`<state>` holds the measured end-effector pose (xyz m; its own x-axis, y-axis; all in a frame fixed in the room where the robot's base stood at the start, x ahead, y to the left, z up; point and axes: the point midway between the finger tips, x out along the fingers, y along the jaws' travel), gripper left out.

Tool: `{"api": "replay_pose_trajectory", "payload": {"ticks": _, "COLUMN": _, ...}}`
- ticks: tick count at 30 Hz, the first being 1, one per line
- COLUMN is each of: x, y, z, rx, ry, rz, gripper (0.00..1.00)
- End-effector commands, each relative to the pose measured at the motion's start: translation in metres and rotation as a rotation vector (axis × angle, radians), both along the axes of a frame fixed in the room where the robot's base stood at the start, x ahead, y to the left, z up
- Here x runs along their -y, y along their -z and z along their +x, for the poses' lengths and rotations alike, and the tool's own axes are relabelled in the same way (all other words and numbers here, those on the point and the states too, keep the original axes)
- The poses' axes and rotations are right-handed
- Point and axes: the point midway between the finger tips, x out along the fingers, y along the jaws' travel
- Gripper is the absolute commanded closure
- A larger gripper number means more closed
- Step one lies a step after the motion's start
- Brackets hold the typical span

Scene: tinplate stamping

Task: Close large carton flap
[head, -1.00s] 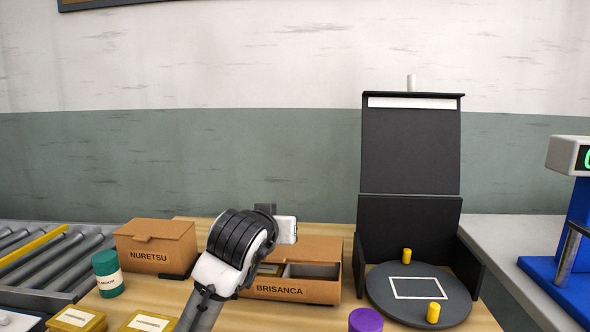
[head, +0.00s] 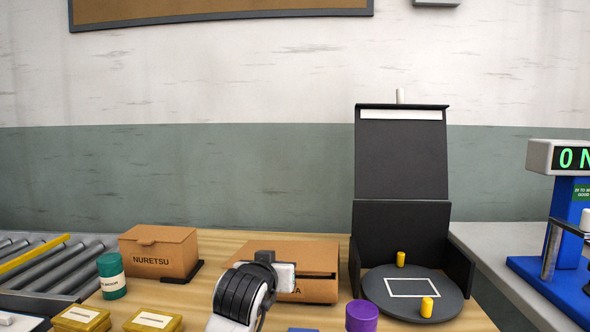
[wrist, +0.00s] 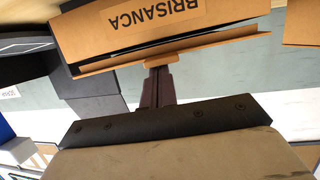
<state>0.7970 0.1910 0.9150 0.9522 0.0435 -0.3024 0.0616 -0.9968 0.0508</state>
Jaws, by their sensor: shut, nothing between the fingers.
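The large brown BRISANCA carton (head: 315,291) stands on the wooden table in the middle of the head view. Its flap (head: 288,253) lies over the top, nearly level, with a narrow dark gap at the front right. In the wrist view, which is upside down, the flap (wrist: 215,47) sits slightly apart from the carton's lettered front (wrist: 150,22). My gripper (wrist: 158,72) is shut and empty, its tips at the flap's front tab; I cannot tell whether they touch. In the head view my wrist hides the fingertips and part of the carton front.
A smaller closed NURETSU carton (head: 160,252) stands to the left, with a green tin (head: 111,275) and yellow tins (head: 82,318) nearer. A purple tin (head: 362,316) and a black box with a turntable (head: 440,302) are to the right. A roller conveyor (head: 45,265) lies far left.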

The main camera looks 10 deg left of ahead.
Motion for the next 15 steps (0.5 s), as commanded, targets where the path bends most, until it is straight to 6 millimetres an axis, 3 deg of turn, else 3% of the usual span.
{"api": "replay_pose_trajectory", "payload": {"ticks": 2, "x": 0.0011, "y": 0.0083, "z": 0.0046, "rx": -0.001, "ry": 0.002, "rz": -0.004, "gripper": 1.00}}
{"api": "replay_pose_trajectory", "payload": {"ticks": 15, "x": 0.0001, "y": 0.0072, "z": 0.0076, "rx": -0.001, "ry": 0.001, "rz": -0.003, "gripper": 1.00}}
